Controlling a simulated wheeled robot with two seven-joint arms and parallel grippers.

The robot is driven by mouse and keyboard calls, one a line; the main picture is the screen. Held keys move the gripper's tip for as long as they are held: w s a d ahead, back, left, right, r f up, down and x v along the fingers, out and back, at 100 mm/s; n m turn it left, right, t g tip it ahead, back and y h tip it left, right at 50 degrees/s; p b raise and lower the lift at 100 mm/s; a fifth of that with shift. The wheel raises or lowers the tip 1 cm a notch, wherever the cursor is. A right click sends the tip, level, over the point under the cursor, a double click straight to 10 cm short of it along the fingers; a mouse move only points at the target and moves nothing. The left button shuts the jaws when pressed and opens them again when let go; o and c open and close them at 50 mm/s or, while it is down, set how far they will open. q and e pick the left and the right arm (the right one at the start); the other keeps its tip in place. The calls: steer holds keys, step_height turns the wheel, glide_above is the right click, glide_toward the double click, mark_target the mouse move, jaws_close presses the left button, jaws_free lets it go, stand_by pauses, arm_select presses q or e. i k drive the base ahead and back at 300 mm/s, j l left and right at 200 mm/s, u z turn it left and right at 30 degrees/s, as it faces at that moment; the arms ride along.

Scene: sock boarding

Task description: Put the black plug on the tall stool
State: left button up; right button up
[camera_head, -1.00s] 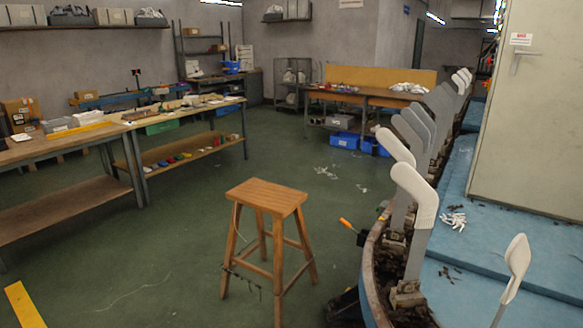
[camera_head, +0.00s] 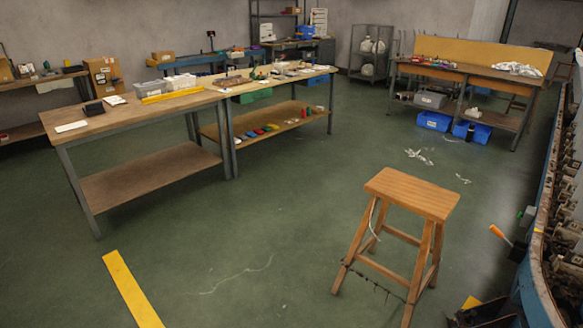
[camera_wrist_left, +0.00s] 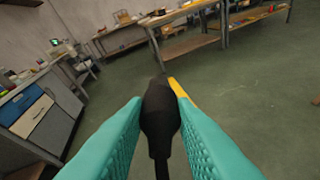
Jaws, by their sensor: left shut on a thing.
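The black plug (camera_wrist_left: 160,112) shows in the left wrist view, held between the two teal fingers of my left gripper (camera_wrist_left: 158,130). Its cord hangs toward the bottom of that view. The tall wooden stool (camera_head: 412,193) stands upright on the green floor at the right of the head view, and the visible part of its seat is bare. Neither gripper shows in the head view. My left gripper is shut on the plug, with open floor ahead of it. My right gripper is not in view.
Workbenches (camera_head: 135,118) with tools and boxes line the left and back. A machine with a blue edge (camera_head: 540,270) runs along the right side, close to the stool. A yellow floor strip (camera_head: 132,290) lies at the lower left.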

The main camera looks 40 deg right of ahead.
mark_target(403, 189)
steer(key=i+j+z, duration=0.1)
steer(key=i, duration=0.45)
steer(key=i+j+z, duration=0.15)
steer(key=i, duration=0.4)
steer(key=i+j+z, duration=0.1)
steer(key=i+j, duration=0.15)
steer(key=i, duration=0.3)
steer(key=i+l+z, duration=0.15)
steer(key=z, duration=0.3)
steer(key=i+z, duration=0.3)
steer(key=z, duration=0.15)
steer(key=i+z, duration=0.2)
steer(key=z, duration=0.25)
steer(key=i+j+z, duration=0.1)
steer(key=i+z, duration=0.15)
steer(key=z, duration=0.2)
steer(key=i+j+z, duration=0.15)
steer(key=z, duration=0.3)
steer(key=i+l+z, duration=0.2)
steer(key=i+z, duration=0.5)
steer(key=z, duration=0.15)
steer(key=i+z, duration=0.4)
